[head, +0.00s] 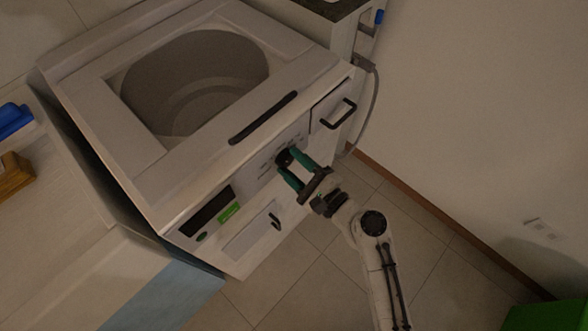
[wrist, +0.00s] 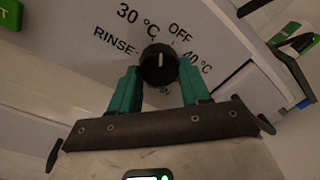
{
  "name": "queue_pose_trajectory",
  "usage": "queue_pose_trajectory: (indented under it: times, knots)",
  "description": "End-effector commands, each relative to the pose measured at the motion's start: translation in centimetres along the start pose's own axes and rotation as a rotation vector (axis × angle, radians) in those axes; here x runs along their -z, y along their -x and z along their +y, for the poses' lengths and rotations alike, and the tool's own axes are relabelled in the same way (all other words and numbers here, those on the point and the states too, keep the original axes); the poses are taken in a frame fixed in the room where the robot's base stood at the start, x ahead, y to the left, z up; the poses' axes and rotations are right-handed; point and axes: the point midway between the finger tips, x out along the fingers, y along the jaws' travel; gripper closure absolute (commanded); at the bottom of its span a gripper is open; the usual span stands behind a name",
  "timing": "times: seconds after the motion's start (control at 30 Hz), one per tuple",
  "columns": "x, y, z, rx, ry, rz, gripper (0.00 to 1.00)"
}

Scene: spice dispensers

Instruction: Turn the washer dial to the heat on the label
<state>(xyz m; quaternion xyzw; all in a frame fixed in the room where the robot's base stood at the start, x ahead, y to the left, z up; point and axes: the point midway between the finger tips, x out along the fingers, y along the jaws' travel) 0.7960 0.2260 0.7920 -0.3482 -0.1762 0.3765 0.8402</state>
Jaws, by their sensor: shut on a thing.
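The washing machine (head: 150,185) has its control panel facing my gripper. The dial (wrist: 158,64) is a round black knob with a white mark pointing up in the wrist view, between 30 °C and OFF. RINSE, 40 °C and a partly hidden word ending in IN stand around it. My gripper's green fingers (wrist: 158,72) are shut on the dial, one on each side. In the head view, my gripper (head: 290,164) reaches the dial (head: 284,158) on the panel. A green label (head: 229,212) is beside the dark display; its writing is too small to read.
A black lid handle (head: 263,118) runs along the machine's top front edge. A drawer handle (head: 338,114) sticks out right of the dial, and a lower flap handle (head: 275,221) is below. A grey hose (head: 371,105) hangs at the right. The tiled floor in front looks clear.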

Motion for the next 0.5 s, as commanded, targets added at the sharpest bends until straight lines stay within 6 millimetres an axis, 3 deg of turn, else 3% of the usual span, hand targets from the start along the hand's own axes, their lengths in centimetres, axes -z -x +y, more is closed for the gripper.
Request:
queue_pose_trajectory:
  times: [0.5]
  knots:
    - [0.17, 0.05, 0.05, 0.003, 0.267, -0.015, 0.84]
